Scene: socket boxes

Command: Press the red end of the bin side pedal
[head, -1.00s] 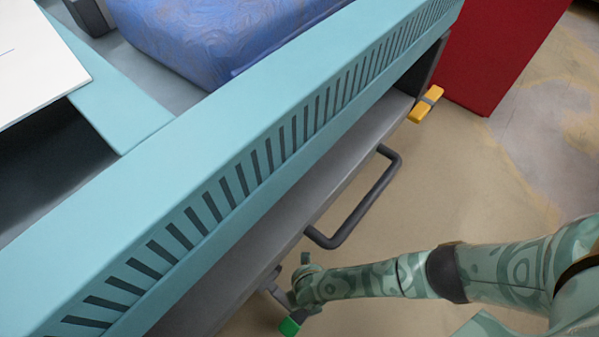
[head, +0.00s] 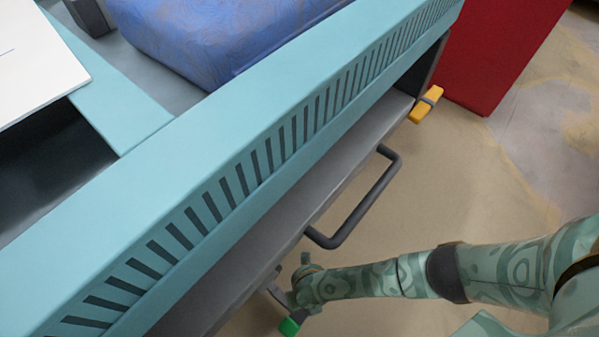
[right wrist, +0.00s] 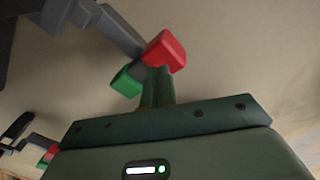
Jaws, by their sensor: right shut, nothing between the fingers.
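The side pedal shows in the right wrist view as a grey lever with a red end (right wrist: 167,50) and a green end (right wrist: 127,81). My right gripper (right wrist: 156,72) is shut and empty. Its fingertips overlap the lower edge of the red end, beside the green end; I cannot tell whether they touch it. In the head view the right gripper (head: 292,293) is low beside the bin's long side, and the green end (head: 289,326) shows just below it. The red end is hidden there behind my arm. My left gripper is not in view.
The light blue slatted rail (head: 250,135) runs diagonally along the side. A dark bar handle (head: 362,208) sticks out above my right forearm. A yellow-ended pedal (head: 427,102) is farther along, near a red box (head: 495,50). Another red piece (right wrist: 50,155) shows lower left.

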